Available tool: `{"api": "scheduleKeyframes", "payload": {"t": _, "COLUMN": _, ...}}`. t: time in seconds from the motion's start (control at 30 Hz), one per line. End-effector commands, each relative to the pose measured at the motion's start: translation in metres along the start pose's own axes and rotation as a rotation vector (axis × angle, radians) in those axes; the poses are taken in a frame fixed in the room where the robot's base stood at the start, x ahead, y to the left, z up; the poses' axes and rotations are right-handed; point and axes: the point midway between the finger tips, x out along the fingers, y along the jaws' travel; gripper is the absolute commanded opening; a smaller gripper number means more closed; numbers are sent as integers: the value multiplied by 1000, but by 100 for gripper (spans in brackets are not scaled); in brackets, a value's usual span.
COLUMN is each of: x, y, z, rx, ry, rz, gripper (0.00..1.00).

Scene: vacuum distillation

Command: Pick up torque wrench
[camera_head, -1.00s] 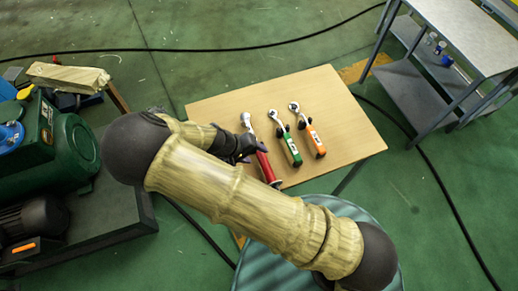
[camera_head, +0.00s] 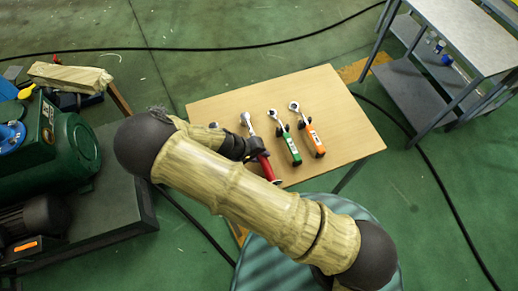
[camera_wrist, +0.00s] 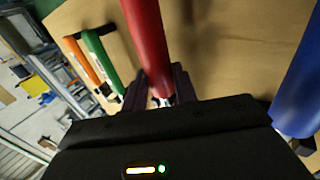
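Ratchet-type wrenches lie in a row on the wooden table. One with a red handle (camera_head: 268,170) has its metal head (camera_head: 246,119) towards the back. A green-handled one (camera_head: 292,150) and an orange-handled one (camera_head: 315,140) lie to its right. My gripper (camera_head: 257,151) is at the red handle. In the wrist view, the red handle (camera_wrist: 148,40) runs down between my two dark fingers (camera_wrist: 160,85). I cannot tell whether they press on it. A blue handle (camera_wrist: 300,85) shows at the right there; in the head view my arm mostly hides that spot.
The wooden table (camera_head: 350,130) is clear to the right of the tools. A green machine (camera_head: 70,150) stands at the left, and a grey metal shelf table (camera_head: 470,40) at the back right. A black cable crosses the floor.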

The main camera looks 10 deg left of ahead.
Motion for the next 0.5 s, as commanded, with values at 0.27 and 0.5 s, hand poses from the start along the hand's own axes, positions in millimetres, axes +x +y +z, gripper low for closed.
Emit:
{"api": "scheduleKeyframes", "payload": {"t": 0.27, "x": -1, "y": 0, "z": 0, "rx": 2, "ry": 1, "rz": 0, "gripper": 0}}
{"api": "scheduleKeyframes", "payload": {"t": 0.5, "x": -4, "y": 2, "z": -1, "rx": 2, "ry": 2, "rz": -1, "gripper": 0}}
